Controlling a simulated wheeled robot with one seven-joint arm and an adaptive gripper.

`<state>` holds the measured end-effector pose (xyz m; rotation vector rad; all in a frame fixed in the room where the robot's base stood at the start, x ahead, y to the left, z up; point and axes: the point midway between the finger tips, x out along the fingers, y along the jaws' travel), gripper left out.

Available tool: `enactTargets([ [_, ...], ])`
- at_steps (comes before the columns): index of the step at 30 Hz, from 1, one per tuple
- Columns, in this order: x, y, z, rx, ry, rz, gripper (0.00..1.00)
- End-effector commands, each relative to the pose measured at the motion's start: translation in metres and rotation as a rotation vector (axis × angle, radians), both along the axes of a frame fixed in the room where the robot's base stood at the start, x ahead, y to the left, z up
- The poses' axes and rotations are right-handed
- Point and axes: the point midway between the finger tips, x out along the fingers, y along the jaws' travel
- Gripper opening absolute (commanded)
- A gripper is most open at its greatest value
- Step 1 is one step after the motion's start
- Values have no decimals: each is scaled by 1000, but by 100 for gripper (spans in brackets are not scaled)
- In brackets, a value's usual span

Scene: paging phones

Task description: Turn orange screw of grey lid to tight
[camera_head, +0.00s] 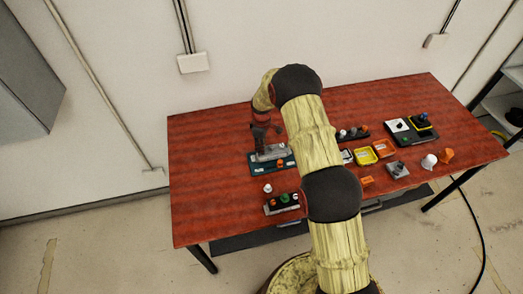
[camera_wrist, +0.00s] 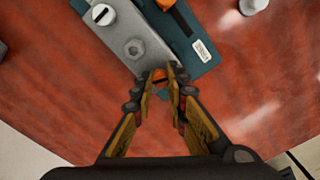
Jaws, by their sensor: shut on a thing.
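The grey lid (camera_wrist: 138,42) sits on a dark teal base (camera_wrist: 200,62), with a white slotted screw and a grey hex bolt on its top. The orange screw (camera_wrist: 159,77) shows at the lid's near end in the wrist view. My gripper (camera_wrist: 161,83) is shut on it, with a fingertip on either side; the fingers hide much of it. In the head view, my gripper (camera_head: 260,130) is over the grey lid (camera_head: 272,153) on the teal base (camera_head: 255,168); the held screw cannot be made out there.
Another orange part (camera_wrist: 165,4) stands on the base beside the lid. In the head view, a white knob (camera_head: 268,188) and a dark block with orange and green knobs (camera_head: 283,203) are nearer. Several trays and devices crowd the right. The table's left side is clear.

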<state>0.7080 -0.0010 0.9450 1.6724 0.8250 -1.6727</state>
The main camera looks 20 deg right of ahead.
Motion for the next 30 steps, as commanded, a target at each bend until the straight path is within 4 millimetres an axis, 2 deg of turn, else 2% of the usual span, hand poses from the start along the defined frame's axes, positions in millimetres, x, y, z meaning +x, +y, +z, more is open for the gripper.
enactTargets([
  [30,0,0,-1,0,0,-942,0],
])
